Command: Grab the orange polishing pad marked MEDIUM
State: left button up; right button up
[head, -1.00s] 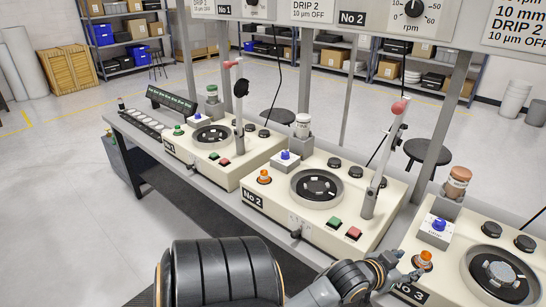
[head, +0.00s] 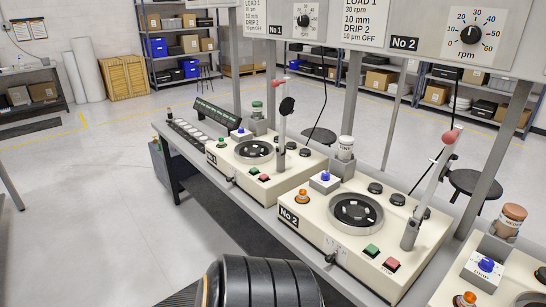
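I cannot make out an orange pad marked MEDIUM in this view. The machine marked No 2 (head: 318,237) stands on the bench with a round dark plate (head: 356,212) in its top. The machine marked No 1 (head: 228,163) stands beyond it with a similar plate (head: 254,151). A row of small pale discs (head: 190,133) lies at the bench's far left end, too small to read. Neither gripper is in view; only a dark part of my arm shows at the bottom edge.
A third machine (head: 515,263) is cut off at the right. Upright levers (head: 432,190) and grey posts (head: 500,145) rise along the bench. A stool (head: 474,184) stands behind. The floor at left is clear.

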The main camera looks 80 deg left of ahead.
aim_at(302, 197)
jog(key=u, duration=2.35)
